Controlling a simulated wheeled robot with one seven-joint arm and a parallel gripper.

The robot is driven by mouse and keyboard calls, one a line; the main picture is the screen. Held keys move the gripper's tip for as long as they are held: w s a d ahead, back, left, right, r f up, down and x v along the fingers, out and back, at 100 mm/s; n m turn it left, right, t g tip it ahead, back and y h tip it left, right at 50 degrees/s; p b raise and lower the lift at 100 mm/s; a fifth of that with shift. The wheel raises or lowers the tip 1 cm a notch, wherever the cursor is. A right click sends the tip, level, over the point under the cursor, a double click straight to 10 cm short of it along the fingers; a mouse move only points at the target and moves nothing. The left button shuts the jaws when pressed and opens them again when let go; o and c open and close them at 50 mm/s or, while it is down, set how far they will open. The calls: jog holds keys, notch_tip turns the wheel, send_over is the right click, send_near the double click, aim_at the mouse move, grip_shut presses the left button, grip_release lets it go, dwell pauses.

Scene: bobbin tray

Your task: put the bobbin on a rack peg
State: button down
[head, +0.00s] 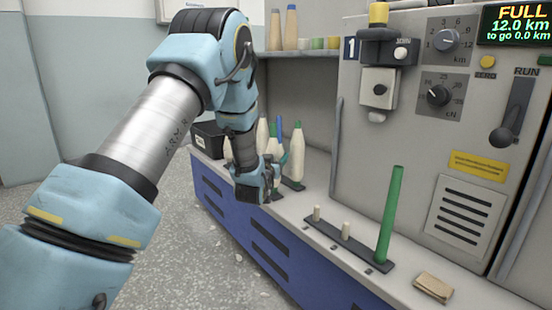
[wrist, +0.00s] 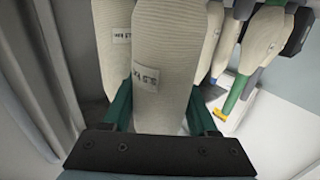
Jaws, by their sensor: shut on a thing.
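My gripper shows in the wrist view (wrist: 160,112), its green fingers shut on a cream wound bobbin (wrist: 160,65) with a white label. In the head view my gripper (head: 273,172) is by a group of bobbins on the machine's ledge, and I cannot tell which of them there is the held one. The rack is a dark strip (head: 364,250) on the ledge, to the right of my gripper. Two short cream pegs, one at the left (head: 317,213) and one in the middle (head: 345,230), stand bare. A tall green tube (head: 390,215) stands at its right end.
Another labelled bobbin (wrist: 107,40) is close to the left of the held one, and several more stand to the right. A cream bobbin (head: 297,152) stands upright beside my gripper. A black bin (head: 207,138) is at the ledge's far end. A folded tan cloth (head: 434,288) lies near the front.

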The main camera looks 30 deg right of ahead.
jog(key=shift+f, duration=0.45)
jog(key=shift+c, duration=2.3)
grip_release()
jog(key=b+v, duration=0.1)
jog(key=v, duration=1)
jog(key=shift+a, duration=0.1)
